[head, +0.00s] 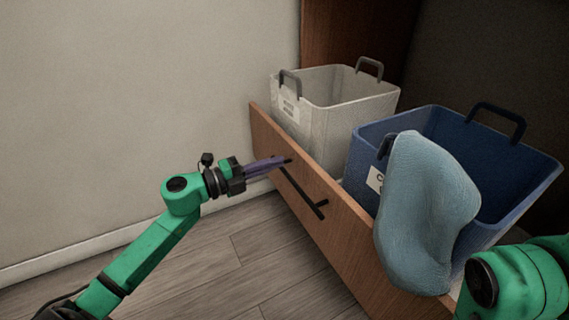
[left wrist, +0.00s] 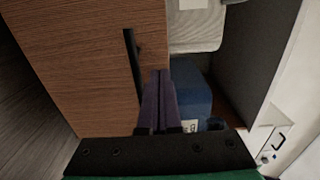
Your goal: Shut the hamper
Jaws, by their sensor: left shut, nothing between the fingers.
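The hamper is a pulled-out drawer with a wooden front (head: 334,228) and a black bar handle (head: 303,194). It stands open, with a white bin (head: 345,112) and a blue bin (head: 520,165) inside. My left gripper (head: 287,160) is shut and empty, its purple fingertips by the far end of the handle, at the drawer front. I cannot tell whether they touch it. In the left wrist view the shut fingers (left wrist: 158,74) lie beside the handle (left wrist: 133,65), over the wooden front (left wrist: 85,55). My right arm shows at the lower right; its gripper is out of view.
A light blue cloth (head: 430,210) hangs over the blue bin's near rim and the drawer front. The wooden cabinet side (head: 350,35) rises behind the bins. A pale wall (head: 140,90) is on the left. The plank floor (head: 255,255) before the drawer is clear.

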